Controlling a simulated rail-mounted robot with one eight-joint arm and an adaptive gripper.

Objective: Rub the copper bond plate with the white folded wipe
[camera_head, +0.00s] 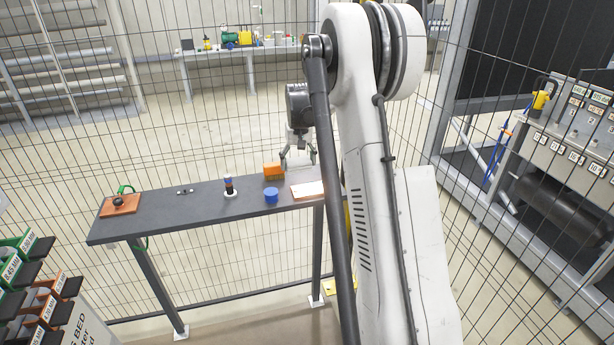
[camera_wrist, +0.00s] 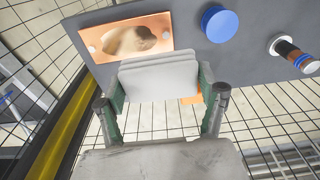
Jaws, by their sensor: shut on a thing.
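The copper bond plate (camera_head: 308,190) lies flat at the right end of the dark bench. In the wrist view the copper bond plate (camera_wrist: 104,37) shows a brownish smudged patch across its middle and a small round spot near each end. My gripper (camera_head: 299,151) is shut on the white folded wipe (camera_wrist: 160,82), which sits upright between its two fingers. In the wrist view the wipe overlaps the plate's lower edge. In the head view the wipe is behind the plate and looks raised above it, apart from it.
On the bench (camera_head: 200,203) near the plate are a blue round piece (camera_head: 271,195), an orange block (camera_head: 273,169) and a dark banded post on a white base (camera_head: 229,187). An orange-brown board with a black knob (camera_head: 120,205) lies at the left end. Wire mesh fencing stands behind.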

